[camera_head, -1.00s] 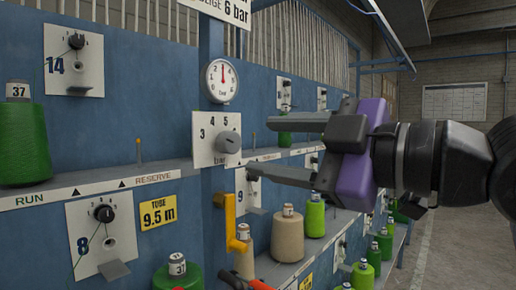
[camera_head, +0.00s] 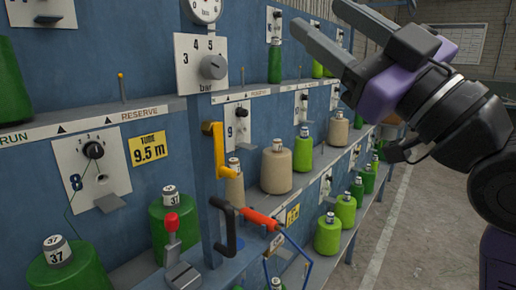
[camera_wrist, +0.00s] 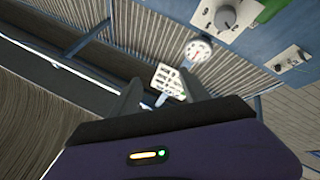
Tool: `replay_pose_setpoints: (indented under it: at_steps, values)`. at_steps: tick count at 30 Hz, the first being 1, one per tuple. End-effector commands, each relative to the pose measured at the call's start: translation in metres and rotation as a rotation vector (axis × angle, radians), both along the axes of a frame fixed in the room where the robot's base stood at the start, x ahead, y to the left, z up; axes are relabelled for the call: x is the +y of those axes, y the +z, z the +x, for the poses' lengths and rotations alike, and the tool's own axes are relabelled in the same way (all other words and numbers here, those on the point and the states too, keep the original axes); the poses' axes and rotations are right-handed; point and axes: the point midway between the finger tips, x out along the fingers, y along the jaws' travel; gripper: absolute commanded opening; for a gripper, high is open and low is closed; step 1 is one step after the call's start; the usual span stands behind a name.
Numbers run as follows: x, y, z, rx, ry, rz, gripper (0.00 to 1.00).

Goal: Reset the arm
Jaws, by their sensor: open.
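My gripper (camera_head: 322,30) is at the upper right of the head view, purple and black, tilted with its two fingers pointing up and left. The fingers are apart with nothing between them. It is clear of the blue rack and to the right of the pressure knob (camera_head: 213,67) on its white "bar" plate. In the wrist view the dark fingers (camera_wrist: 160,98) reach up from the purple body. Beyond them are the round gauge (camera_wrist: 198,50) and a white sign (camera_wrist: 170,81). The knob also shows in the wrist view (camera_wrist: 226,17).
A yellow crank handle (camera_head: 218,150), a black handle (camera_head: 230,225) and a red-gripped tool (camera_head: 259,219) stick out from the rack. A red-tipped lever (camera_head: 171,222) stands at the bottom. Green and beige spools (camera_head: 276,168) fill the shelves. Floor (camera_head: 425,210) is open at the right.

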Motion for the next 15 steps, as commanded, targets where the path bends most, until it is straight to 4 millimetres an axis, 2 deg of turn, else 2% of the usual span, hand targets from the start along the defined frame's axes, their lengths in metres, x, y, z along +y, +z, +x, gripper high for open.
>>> replay_pose_setpoints:
  at_steps: [8,15]
  values:
    - [-0.062,-0.077,0.007,0.054,-0.079,0.317,0.53]
    - [-0.1,-0.164,-0.007,0.117,-0.178,0.498,0.53]
